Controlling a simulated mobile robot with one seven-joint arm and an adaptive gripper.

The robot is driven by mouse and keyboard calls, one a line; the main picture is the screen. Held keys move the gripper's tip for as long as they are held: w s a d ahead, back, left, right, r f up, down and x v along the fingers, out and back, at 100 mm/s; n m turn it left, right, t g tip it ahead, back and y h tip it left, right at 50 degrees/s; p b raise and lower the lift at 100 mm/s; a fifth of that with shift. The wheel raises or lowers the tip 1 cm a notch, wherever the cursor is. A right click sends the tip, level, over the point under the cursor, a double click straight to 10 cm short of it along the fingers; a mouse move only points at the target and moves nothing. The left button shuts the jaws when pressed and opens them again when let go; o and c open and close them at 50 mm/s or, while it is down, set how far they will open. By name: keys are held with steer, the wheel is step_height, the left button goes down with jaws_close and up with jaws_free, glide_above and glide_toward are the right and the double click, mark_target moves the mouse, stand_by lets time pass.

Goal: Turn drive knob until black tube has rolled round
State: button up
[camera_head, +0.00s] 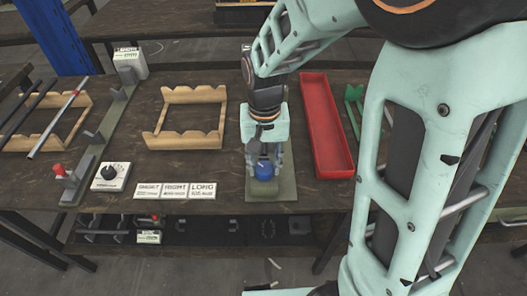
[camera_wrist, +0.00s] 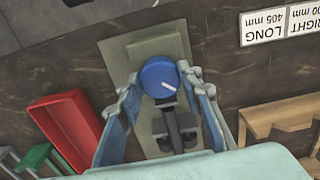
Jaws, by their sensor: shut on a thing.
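The blue drive knob (camera_head: 264,172) is on a grey-green base plate (camera_head: 258,190) in the middle of the bench. In the wrist view the knob (camera_wrist: 157,78) shows a white line slanting down to the right. My gripper (camera_head: 263,160) is over the plate from above, with a finger on each side of the knob, shut on it. The wrist view also shows the fingers (camera_wrist: 160,88) beside it. Dark parts (camera_wrist: 178,125) lie just below the knob in the wrist view; I cannot tell whether the black tube is among them. My gripper hides much of the device.
A red tray (camera_head: 326,125) and a green holder (camera_head: 354,105) stand to the right. An empty wooden rack (camera_head: 188,116), label cards (camera_head: 175,190) and a dial box (camera_head: 110,176) are to the left. Several rods (camera_head: 28,110) lie across another wooden rack at far left.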

mark_target(264, 168)
steer(key=shift+n+p, duration=0.45)
steer(key=shift+n, duration=1.75)
steer(key=o, duration=1.2)
steer(key=shift+c, duration=0.2)
steer(key=shift+r, duration=0.15)
step_height(264, 168, up, 12)
